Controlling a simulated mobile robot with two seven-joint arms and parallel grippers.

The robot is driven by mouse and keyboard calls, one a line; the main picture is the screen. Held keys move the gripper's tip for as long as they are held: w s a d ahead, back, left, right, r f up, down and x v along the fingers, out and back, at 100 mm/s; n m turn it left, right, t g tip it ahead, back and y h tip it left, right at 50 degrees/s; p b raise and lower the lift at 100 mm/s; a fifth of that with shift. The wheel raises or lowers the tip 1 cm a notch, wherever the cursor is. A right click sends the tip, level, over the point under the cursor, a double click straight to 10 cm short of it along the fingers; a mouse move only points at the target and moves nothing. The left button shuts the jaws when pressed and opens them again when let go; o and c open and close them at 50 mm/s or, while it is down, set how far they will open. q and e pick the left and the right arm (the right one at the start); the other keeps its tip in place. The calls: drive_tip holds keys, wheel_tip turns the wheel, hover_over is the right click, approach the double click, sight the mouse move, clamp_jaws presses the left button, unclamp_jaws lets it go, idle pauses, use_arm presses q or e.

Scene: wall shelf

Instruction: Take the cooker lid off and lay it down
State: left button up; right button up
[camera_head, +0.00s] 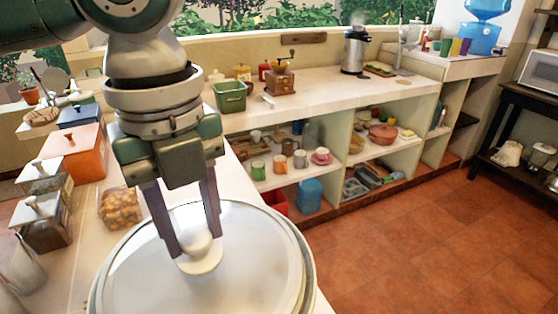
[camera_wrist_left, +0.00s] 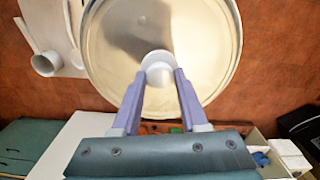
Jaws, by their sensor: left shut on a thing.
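The large round pale lid (camera_head: 255,255) fills the lower middle of the head view, with a white knob (camera_head: 201,263) at its centre. My left gripper (camera_head: 194,240) comes from above, its two fingers on either side of the knob and shut on it. The left wrist view also shows the lid (camera_wrist_left: 205,40), with the fingertips (camera_wrist_left: 158,80) at the knob (camera_wrist_left: 158,66). The cooker body is hidden below the lid; a second rim line shows at the lid's right edge. I cannot tell whether lid and cooker touch. My right gripper is not in view.
An orange canister (camera_head: 72,152), glass jars (camera_head: 42,222) and a jar of brown pieces (camera_head: 119,207) crowd the counter left of the lid. A green bin (camera_head: 230,97) and a coffee grinder (camera_head: 281,78) stand on the far counter. Tiled floor (camera_head: 400,250) lies open at right.

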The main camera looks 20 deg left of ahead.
use_arm(q)
clamp_jaws()
idle(0.7)
